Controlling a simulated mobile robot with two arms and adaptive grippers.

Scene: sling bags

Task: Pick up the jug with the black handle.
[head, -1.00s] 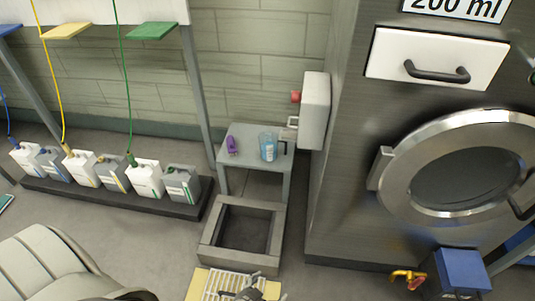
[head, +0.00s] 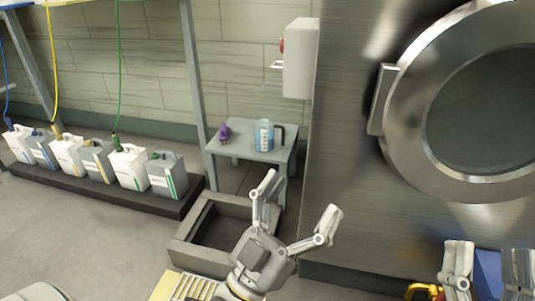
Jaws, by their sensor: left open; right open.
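The jug (head: 264,136) is clear with blue markings and a black handle on its right side. It stands upright on a small grey table (head: 240,152) by the back wall. My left gripper (head: 300,200) is open and empty, in front of and below the table in the picture, apart from the jug. My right gripper (head: 488,262) is open at the bottom right corner, far from the jug, and partly cut off by the picture's edge.
A purple object (head: 224,133) stands left of the jug. A white wall box (head: 301,60) hangs above the table's right side. A large steel machine (head: 345,170) rises on the right. A low grey basin (head: 187,240) lies before the table. Several canisters (head: 128,168) line the left.

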